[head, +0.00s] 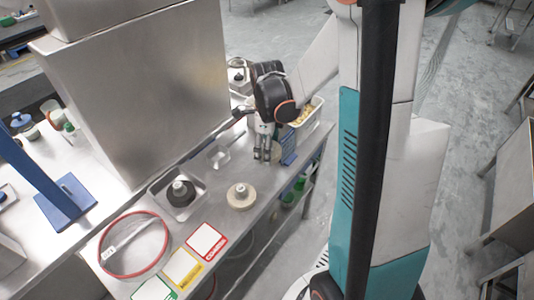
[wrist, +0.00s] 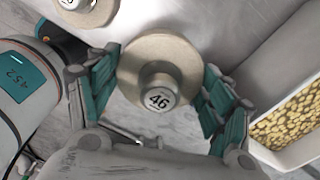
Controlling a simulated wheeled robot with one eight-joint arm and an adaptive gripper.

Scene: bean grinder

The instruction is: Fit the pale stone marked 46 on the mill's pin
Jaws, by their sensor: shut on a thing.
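The pale round stone marked 46 (wrist: 140,62) sits between the fingers of my gripper (wrist: 155,85) in the wrist view. Its metal knob with the number faces the camera, and the fingers press its rim from both sides. In the head view my gripper (head: 263,153) points down over the right part of the steel table, and the stone there is mostly hidden by it. A second pale stone with a metal knob (head: 240,196) lies on the table nearer the camera; it also shows at the wrist view's top edge (wrist: 92,12). I cannot clearly make out the mill's pin.
A square metal tray (head: 160,197) holds a dark knobbed piece (head: 181,192). A red ring (head: 136,268) and coloured cards (head: 207,241) lie in front. A blue piece (head: 289,150) and a bin of beans (wrist: 290,128) are close to my gripper. A large steel box (head: 150,90) stands behind.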

